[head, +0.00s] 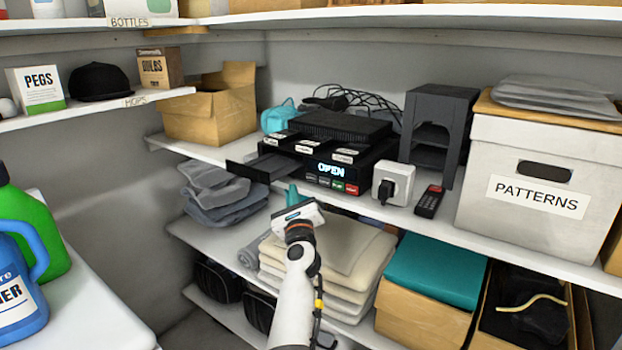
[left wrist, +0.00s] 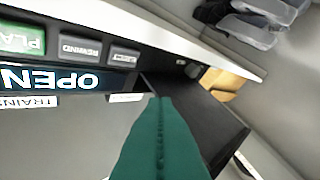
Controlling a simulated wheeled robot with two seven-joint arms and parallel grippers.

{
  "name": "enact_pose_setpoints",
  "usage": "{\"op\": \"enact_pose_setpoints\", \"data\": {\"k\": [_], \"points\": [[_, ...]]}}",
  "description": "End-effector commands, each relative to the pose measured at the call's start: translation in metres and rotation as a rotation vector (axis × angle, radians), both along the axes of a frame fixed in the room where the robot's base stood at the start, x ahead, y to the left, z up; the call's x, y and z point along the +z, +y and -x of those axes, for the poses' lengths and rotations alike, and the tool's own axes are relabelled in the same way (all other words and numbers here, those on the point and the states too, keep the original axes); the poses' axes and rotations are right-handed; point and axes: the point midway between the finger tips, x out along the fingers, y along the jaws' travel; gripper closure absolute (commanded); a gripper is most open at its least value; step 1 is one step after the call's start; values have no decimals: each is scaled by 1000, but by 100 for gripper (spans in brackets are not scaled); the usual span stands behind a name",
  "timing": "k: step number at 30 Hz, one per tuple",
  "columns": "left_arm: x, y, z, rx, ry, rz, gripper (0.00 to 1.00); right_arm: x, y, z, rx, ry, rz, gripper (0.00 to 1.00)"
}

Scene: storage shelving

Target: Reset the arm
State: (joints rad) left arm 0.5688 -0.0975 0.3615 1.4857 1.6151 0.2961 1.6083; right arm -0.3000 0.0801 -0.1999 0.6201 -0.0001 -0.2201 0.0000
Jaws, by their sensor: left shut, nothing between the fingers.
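My left arm reaches up from the bottom of the head view. Its gripper (head: 292,192) has teal fingers and is shut and empty, just in front of the black player. The shut fingers also show in the left wrist view (left wrist: 160,135). The player (head: 345,178) sits on the middle shelf, its display reading OPEN. A dark flat tray or flap (head: 258,168) sticks out at its left. In the left wrist view the display (left wrist: 60,80) appears upside down, and the dark tray (left wrist: 205,115) lies beside the fingers. My right gripper is not in view.
A white plug adapter (head: 393,184) and a black remote (head: 430,201) stand right of the player. Folded cream cloths (head: 335,255) lie on the shelf below. Grey cloths (head: 215,190) and an open cardboard box (head: 212,110) are at the left.

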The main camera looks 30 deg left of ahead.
Motion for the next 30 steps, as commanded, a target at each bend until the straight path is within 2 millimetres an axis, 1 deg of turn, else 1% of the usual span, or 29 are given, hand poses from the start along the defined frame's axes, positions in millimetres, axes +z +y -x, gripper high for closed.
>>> {"op": "enact_pose_setpoints", "data": {"k": [12, 14, 16, 17, 20, 21, 23, 24, 26, 27, 29, 30], "points": [[-1, 0, 0, 0, 4, -5, 100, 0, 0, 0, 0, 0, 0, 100], [-8, -3, -2, 1, 32, -30, 100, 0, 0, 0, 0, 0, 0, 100], [-27, -11, -5, -1, 109, -105, 100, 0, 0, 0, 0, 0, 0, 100], [-40, -16, -8, -3, 158, -153, 100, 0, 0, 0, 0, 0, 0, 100], [-97, -40, -13, -22, 372, -384, 100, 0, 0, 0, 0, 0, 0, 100], [-124, -51, -13, -37, 468, -497, 100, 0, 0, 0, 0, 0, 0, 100], [-168, -68, -10, -67, 608, -673, 100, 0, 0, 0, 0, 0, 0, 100], [-197, -79, -6, -92, 693, -789, 100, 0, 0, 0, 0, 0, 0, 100], [-239, -95, 3, -135, 808, -959, 100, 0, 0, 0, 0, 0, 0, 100], [-267, -105, 11, -167, 879, -1069, 100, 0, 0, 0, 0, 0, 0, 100], [-309, -119, 26, -221, 973, -1237, 100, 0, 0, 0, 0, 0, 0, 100], [-336, -128, 38, -261, 1027, -1346, 100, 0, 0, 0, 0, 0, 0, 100]]}}
